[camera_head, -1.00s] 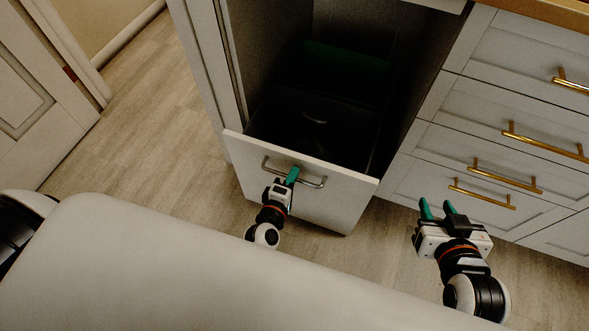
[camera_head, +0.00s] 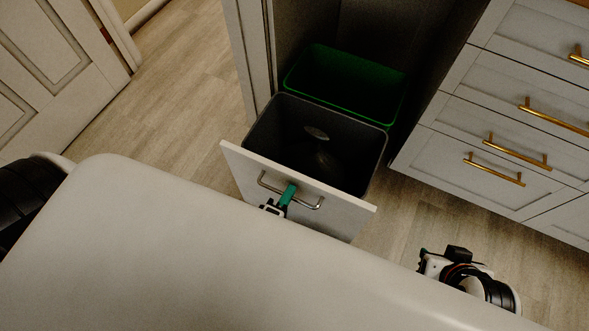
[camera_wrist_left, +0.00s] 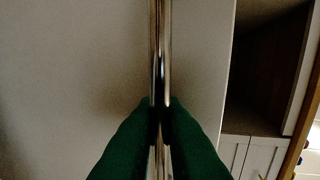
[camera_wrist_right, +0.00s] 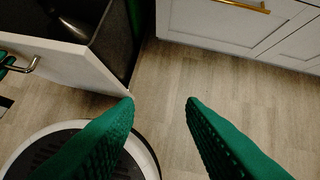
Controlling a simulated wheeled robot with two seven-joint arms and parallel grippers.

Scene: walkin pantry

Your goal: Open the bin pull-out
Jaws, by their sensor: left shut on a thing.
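The bin pull-out's white front panel (camera_head: 335,208) stands out from its cabinet. Behind the panel are a dark grey bin (camera_head: 355,140) with something inside and a green-rimmed bin (camera_head: 345,85) further back. My left gripper (camera_head: 288,194) is shut on the silver bar handle (camera_head: 312,205) of the panel. In the left wrist view the green fingertips close around the upright-looking handle bar (camera_wrist_left: 160,60). My right gripper (camera_wrist_right: 160,102) is open and empty over the floor, to the right of the panel; in the head view its fingertips are hardly visible.
White drawers (camera_head: 480,140) with gold handles stand to the right. A panelled white door (camera_head: 50,70) is at the far left. Wooden floor (camera_head: 190,100) is free left of the pull-out and between my right gripper and the drawers (camera_wrist_right: 210,70).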

